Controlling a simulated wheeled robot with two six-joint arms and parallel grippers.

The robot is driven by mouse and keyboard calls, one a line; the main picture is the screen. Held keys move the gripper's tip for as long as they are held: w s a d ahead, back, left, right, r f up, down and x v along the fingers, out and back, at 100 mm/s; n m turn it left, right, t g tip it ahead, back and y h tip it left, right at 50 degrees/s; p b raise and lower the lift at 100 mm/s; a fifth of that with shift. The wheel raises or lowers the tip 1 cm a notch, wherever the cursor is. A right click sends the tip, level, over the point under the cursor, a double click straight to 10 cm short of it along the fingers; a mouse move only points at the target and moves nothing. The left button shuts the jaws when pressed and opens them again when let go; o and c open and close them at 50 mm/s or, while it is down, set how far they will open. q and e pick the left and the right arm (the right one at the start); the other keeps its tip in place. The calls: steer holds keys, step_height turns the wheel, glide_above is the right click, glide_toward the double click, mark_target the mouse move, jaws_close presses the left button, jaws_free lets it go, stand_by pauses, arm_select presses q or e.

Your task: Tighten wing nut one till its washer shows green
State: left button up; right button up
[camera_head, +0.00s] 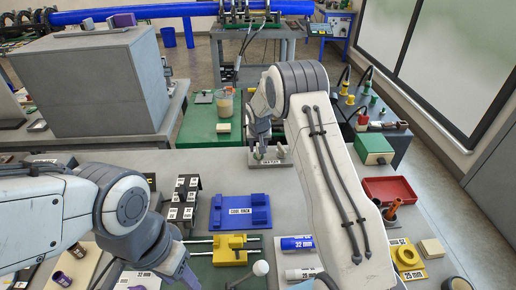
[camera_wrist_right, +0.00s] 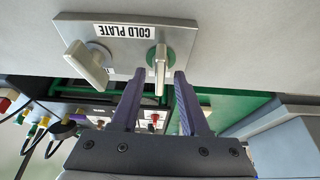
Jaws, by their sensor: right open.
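The cold plate (camera_wrist_right: 118,36) is a grey block with two wing nuts. One wing nut (camera_wrist_right: 160,68) has a green washer (camera_wrist_right: 151,56) and its wing stands in line with the gap between my right fingers. The other wing nut (camera_wrist_right: 88,64) has a pale grey washer and sits turned at a slant. A number label beside it is mostly hidden, so I cannot tell which nut is one. My right gripper (camera_wrist_right: 158,78) is open, its fingertips either side of the green-washered nut. In the head view the cold plate (camera_head: 283,161) is partly behind my right gripper (camera_head: 263,143). My left gripper (camera_head: 186,274) is low at the front, its jaw state unclear.
A blue cool rack (camera_head: 240,211) and a yellow fixture (camera_head: 230,250) stand on the table in front of the plate. A red tray (camera_head: 390,190) is at the right. A green table (camera_head: 197,128) with a beaker (camera_head: 224,103) lies beyond.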

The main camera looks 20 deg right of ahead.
steer(key=b+v, duration=0.2)
steer(key=v, duration=0.8)
steer(key=shift+a, duration=0.1)
